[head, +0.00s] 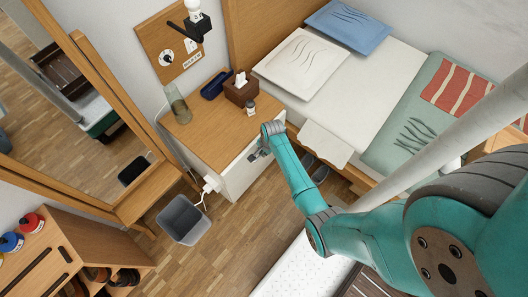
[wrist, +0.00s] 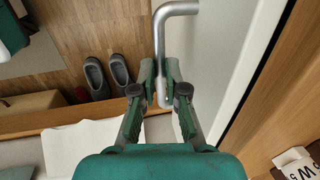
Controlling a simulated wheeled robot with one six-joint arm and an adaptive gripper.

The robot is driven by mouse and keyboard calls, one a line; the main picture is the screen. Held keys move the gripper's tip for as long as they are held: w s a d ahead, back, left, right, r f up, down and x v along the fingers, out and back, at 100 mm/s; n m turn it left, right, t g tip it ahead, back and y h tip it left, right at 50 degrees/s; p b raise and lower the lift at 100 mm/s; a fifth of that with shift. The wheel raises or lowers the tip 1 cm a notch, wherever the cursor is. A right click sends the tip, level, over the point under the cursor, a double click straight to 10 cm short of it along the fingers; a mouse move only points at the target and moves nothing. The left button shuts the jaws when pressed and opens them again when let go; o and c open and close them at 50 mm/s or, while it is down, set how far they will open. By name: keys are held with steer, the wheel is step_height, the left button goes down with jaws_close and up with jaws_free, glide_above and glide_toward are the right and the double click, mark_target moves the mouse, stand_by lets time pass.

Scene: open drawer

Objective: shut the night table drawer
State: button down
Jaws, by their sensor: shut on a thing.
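The night table (head: 205,130) has a wooden top and stands between the mirror and the bed. Its white drawer front (head: 240,173) faces the floor; it also shows in the wrist view (wrist: 215,45). A narrow dark gap runs between the drawer front and the wooden top in the wrist view, so the drawer looks slightly open. Its inside is not visible. My gripper (head: 259,155) is at the drawer front. In the wrist view my gripper (wrist: 163,85) is shut on the bent silver handle (wrist: 160,40), a finger on each side.
A brown tissue box (head: 240,92), a small jar (head: 250,107), a dark blue tray (head: 215,85) and a glass vase (head: 179,105) stand on the top. A grey bin (head: 183,220) is on the floor at left. The bed (head: 345,85) is at right, with grey shoes (wrist: 107,77) nearby.

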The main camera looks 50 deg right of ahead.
steer(key=shift+w+r, duration=0.1)
steer(key=shift+w, duration=0.95)
steer(key=c, duration=1.2)
jaws_free()
steer(key=shift+w, duration=0.15)
step_height(320, 180, up, 12)
steer(key=s, duration=0.2)
steer(key=shift+s, duration=0.25)
steer(key=shift+f, duration=0.2)
